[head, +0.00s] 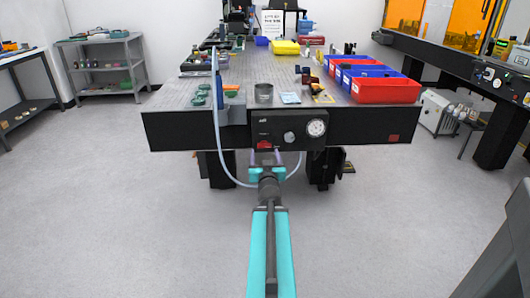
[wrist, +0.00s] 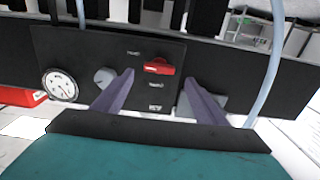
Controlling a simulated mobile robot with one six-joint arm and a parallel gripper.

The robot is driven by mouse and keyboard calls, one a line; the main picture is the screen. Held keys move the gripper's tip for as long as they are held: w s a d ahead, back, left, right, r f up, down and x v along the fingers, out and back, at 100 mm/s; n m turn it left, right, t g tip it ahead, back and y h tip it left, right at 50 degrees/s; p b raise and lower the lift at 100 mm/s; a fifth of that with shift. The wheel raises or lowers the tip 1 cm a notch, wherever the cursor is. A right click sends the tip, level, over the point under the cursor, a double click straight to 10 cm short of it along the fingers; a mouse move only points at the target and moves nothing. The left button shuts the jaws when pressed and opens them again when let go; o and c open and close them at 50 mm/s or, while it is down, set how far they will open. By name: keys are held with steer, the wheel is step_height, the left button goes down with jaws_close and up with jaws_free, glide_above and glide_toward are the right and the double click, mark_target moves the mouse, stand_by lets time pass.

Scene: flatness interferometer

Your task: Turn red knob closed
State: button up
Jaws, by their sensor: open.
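The red knob (head: 264,144) sits at the lower left of a black control panel (head: 285,122) on the front edge of the table. In the wrist view the red knob (wrist: 159,67) shows as a short bar lying roughly across the picture. My gripper (head: 266,160) is just in front of the panel and partly covers the knob's surroundings in the head view. In the wrist view my gripper (wrist: 158,78) is open, with one purple finger to each side of the red knob. Nothing is held, and I cannot tell whether the fingers touch the panel.
A silver knob (head: 289,137) and a round dial gauge (head: 317,128) sit right of the red knob. A pale hose (head: 222,160) loops down at left below the panel. Red bins (head: 387,91) and small parts stand on the perforated table (head: 190,97).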

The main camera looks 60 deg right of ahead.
mark_target(264, 146)
steer(key=shift+f, duration=0.1)
steer(key=shift+w+d, duration=0.15)
steer(key=shift+d, duration=0.2)
steer(key=shift+b+x, duration=0.3)
steer(key=shift+x, duration=2.15)
steer(key=shift+c, duration=0.5)
steer(key=c, duration=1)
steer(key=shift+o, duration=0.2)
